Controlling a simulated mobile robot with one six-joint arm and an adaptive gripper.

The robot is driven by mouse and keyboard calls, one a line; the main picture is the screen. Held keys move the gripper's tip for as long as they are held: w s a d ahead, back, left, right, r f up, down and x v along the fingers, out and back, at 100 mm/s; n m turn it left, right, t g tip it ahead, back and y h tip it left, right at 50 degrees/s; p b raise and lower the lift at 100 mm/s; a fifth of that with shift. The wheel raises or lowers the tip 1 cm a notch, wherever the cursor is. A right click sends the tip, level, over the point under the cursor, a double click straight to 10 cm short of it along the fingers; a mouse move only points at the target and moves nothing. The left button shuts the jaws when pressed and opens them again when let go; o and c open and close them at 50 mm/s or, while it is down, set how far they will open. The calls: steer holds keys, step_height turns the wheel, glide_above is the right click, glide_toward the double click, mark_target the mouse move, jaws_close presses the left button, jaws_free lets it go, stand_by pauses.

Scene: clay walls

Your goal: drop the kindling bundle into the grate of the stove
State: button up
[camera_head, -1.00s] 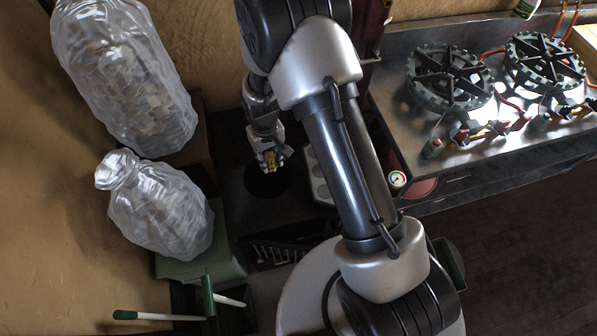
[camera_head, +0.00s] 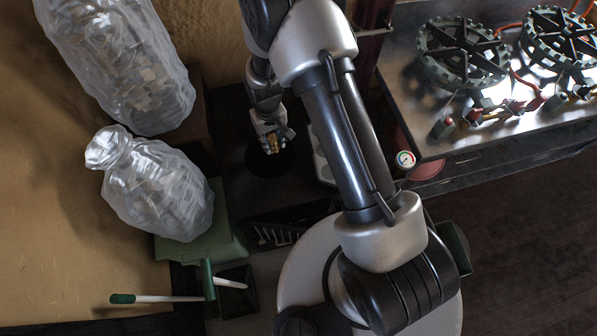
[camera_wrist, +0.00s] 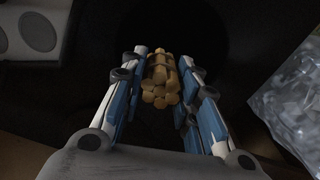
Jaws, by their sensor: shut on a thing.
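My gripper (camera_head: 271,143) is shut on the kindling bundle (camera_wrist: 161,84), a small cluster of tan round sticks between the two blue-and-white fingers. The bundle also shows as a small tan spot in the head view (camera_head: 272,143). The stove (camera_head: 236,190) is a dark, low box below my arm. A black round opening (camera_head: 262,163) in its top lies just under and beside the gripper; it also shows as a black disc beyond the fingers in the wrist view (camera_wrist: 200,30). Inside the opening is too dark to make out a grate.
Two clear bags of pale pieces, a large one (camera_head: 120,70) and a smaller one (camera_head: 160,190), stand to the left. A pale panel with round holes (camera_head: 321,158) lies right of the opening. A metal counter with burners (camera_head: 462,52) is at right. A green-handled brush (camera_head: 150,298) lies at lower left.

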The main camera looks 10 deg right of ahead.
steer(key=o, duration=1)
steer(key=shift+r, duration=0.1)
step_height(320, 180, up, 12)
stand_by(0.5)
